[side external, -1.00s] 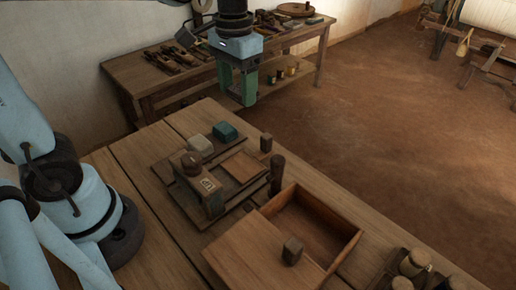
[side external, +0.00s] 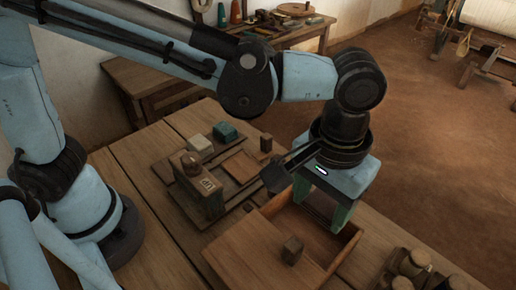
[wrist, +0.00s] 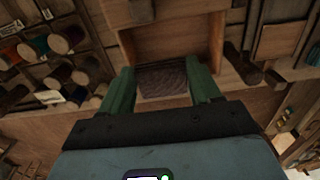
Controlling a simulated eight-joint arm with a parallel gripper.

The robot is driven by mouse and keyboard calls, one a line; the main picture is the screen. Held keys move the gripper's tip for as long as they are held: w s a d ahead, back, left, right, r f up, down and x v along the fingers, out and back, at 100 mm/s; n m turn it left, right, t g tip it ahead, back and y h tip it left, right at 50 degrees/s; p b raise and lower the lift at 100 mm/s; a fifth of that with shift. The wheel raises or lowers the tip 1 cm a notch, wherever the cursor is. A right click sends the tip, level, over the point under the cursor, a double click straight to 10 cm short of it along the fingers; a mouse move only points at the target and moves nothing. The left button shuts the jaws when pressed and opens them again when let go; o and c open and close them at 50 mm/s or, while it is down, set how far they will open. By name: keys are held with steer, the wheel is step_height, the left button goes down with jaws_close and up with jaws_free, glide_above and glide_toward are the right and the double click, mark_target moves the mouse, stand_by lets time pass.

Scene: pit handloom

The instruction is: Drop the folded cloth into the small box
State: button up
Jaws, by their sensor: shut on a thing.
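My gripper (side external: 321,206) is over the open end of the wooden box (side external: 345,247), with its green fingers pointing down. In the wrist view my gripper (wrist: 163,78) is shut on a dark brown, textured piece, the folded cloth (wrist: 168,80), held between the two fingers. In the side view the fingers and wrist hide the cloth. The box has a flat wooden lid (side external: 255,250) with a small block knob (side external: 292,250), covering its near part. The box's open part also shows beyond the cloth in the wrist view (wrist: 213,45).
A dark stamp-like block (side external: 203,190), a white block (side external: 199,144) and a teal block (side external: 225,131) stand on the left of the table. Several spools (side external: 412,265) stand at the lower right. A short peg (side external: 266,143) stands behind the box.

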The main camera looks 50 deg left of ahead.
steer(key=shift+f, duration=2.8)
steer(key=o, duration=1.2)
steer(key=shift+r, duration=0.1)
step_height(320, 180, up, 12)
steer(key=a+f+t, duration=0.1)
steer(key=a+t, duration=0.1)
steer(key=a, duration=0.7)
steer(key=w+a+f+t, duration=0.1)
steer(key=a+f+t, duration=0.1)
steer(key=a, duration=0.8)
steer(key=a+f+t, duration=0.2)
steer(key=a+t, duration=0.1)
steer(key=a, duration=0.6)
steer(key=shift+w+a+f, duration=0.15)
steer(key=shift+w+a, duration=0.1)
steer(key=shift+w, duration=0.1)
